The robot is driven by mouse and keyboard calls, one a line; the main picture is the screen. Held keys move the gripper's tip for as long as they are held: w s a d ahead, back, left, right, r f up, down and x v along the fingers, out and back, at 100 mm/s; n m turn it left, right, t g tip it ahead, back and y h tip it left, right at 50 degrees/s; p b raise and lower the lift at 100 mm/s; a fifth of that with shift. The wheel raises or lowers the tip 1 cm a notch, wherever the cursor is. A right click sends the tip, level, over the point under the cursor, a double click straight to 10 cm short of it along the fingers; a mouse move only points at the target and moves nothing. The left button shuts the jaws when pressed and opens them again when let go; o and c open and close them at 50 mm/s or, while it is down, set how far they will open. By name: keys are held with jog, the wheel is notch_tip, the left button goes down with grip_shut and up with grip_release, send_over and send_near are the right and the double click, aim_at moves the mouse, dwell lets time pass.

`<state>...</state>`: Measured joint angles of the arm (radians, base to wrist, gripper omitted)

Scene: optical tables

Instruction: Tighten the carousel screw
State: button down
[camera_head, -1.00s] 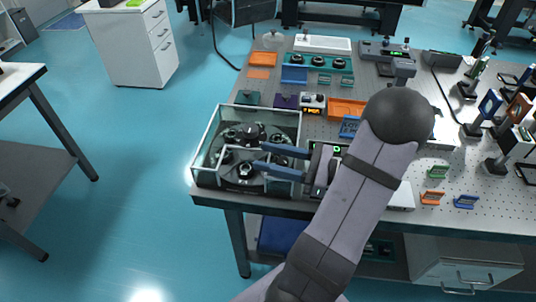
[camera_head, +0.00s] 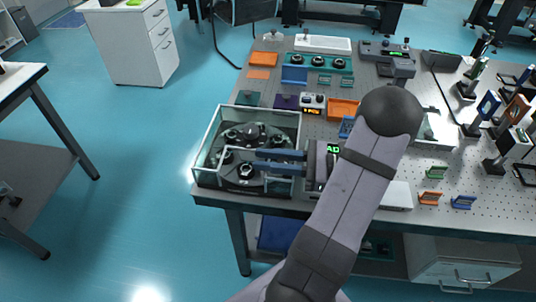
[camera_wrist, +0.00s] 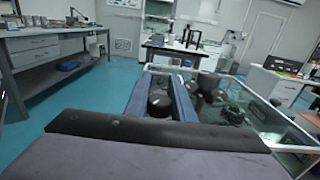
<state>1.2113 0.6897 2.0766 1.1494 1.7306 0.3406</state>
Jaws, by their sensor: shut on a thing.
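The carousel is a dark round assembly (camera_head: 246,170) with several black knobs, inside a clear-walled box at the table's left corner. My gripper (camera_head: 261,160) reaches into the box from the right, its two long blue fingers close together. In the wrist view, a black round knob (camera_wrist: 160,103) sits between the two fingers (camera_wrist: 160,92), and the gripper is shut on it. I take this knob to be the carousel screw.
The box's clear wall (camera_head: 203,140) stands around the carousel. Several mounts and instruments crowd the table's right side. The floor at left is open.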

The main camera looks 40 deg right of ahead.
jog(key=shift+s+a+n+g+y+p, duration=0.2)
jog(key=shift+n+g+y+p, duration=0.1)
jog(key=shift+n+g+y, duration=0.55)
jog(key=shift+s+a+n+g+y+p, duration=0.2)
jog(key=shift+n+g+y, duration=0.4)
jog(key=shift+g, duration=0.45)
jog(key=shift+d, duration=0.15)
jog(key=c, duration=1.5)
grip_release()
jog(key=b+v, duration=0.1)
jog(key=v, duration=0.4)
jog(key=shift+s+d+b, duration=0.15)
jog(key=shift+d+b, duration=0.1)
jog(key=shift+b, duration=0.05)
jog(key=shift+v, duration=0.9)
jog(key=shift+r, duration=0.1)
